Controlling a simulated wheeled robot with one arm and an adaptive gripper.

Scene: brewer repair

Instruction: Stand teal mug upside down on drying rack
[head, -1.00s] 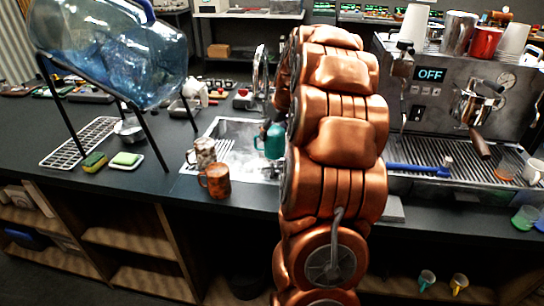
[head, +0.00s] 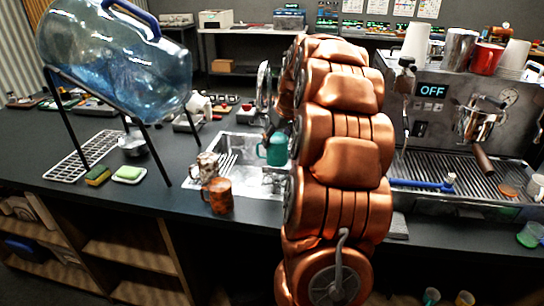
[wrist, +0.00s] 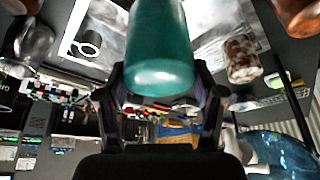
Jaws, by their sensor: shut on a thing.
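The teal mug (head: 276,152) hangs over the sink in the head view, its handle toward the left, partly behind my copper arm. In the wrist view the teal mug (wrist: 162,40) fills the top centre, between the dark fingers of my gripper (wrist: 163,78), which is shut on it. A rounded end of the mug faces the wrist camera; I cannot tell for sure which way its mouth points. A white wire rack (head: 62,172) lies flat on the counter at the left, partly under the bottle stand. My gripper is mostly hidden in the head view.
A speckled mug (head: 206,168) and an orange mug (head: 218,197) stand at the sink's left front. A big blue bottle (head: 115,60) leans in a black-legged stand. An espresso machine (head: 460,110) is at the right.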

